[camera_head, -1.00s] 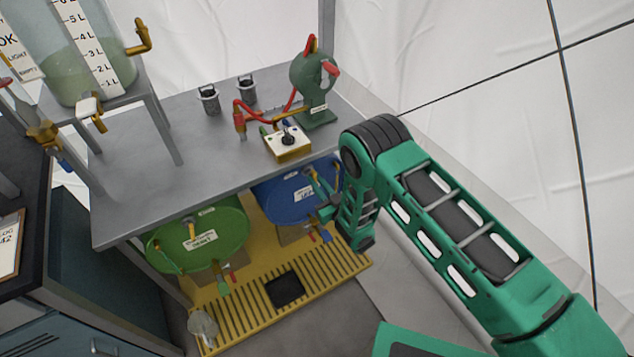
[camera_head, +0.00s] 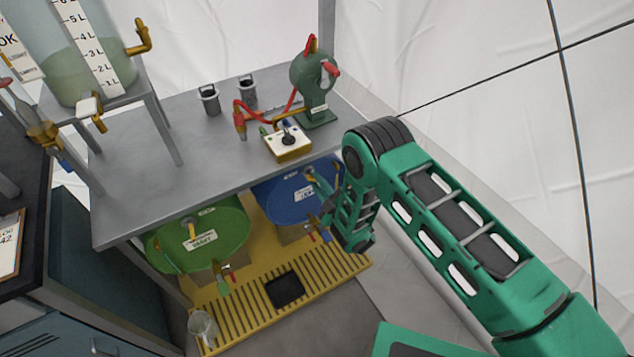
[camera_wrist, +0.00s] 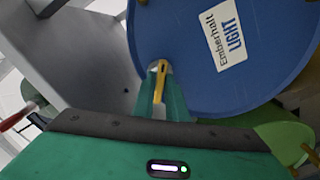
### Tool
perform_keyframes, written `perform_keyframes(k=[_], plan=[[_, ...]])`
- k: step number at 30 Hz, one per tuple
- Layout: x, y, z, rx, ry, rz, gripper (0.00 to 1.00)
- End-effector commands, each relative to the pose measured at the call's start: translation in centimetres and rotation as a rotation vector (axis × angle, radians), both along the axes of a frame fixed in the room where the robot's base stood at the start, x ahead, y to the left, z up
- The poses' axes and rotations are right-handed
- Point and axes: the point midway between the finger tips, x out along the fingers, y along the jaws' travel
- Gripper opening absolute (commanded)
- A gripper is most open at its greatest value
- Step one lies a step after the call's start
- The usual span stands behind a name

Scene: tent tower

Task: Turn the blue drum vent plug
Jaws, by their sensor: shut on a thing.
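The blue drum (camera_head: 275,203) lies on its side under the bench, with its round end facing out. In the wrist view its blue face (camera_wrist: 190,45) fills the upper right and carries a white "Emberhalt LIGHT" label. The vent plug (camera_wrist: 159,84) shows as a yellow handle near the drum's rim. My gripper (camera_wrist: 161,92) is shut on this handle, with its green fingers around it. In the head view my gripper (camera_head: 312,178) reaches to the drum's face, and the plug is too small to make out clearly.
A green drum (camera_head: 222,235) lies to the left of the blue one. The grey bench (camera_head: 165,185) is above both drums, holding a green pump (camera_head: 313,85) and a switch box (camera_head: 288,143). A yellow slatted tray (camera_head: 240,310) lies below, with a clear cup (camera_head: 203,325) on it.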

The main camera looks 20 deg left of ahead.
Motion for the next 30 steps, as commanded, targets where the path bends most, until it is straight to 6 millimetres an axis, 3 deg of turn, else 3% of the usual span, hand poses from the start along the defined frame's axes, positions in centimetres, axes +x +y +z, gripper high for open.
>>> perform_keyframes(k=[11,28,30], plan=[[0.09,-0.21,-0.24,-0.117,-0.128,-0.003,0.0],[0.15,-0.21,-0.2,-0.136,-0.152,-0.004,0.0],[0.16,-0.2,-0.2,-0.137,-0.152,-0.004,0.24]])
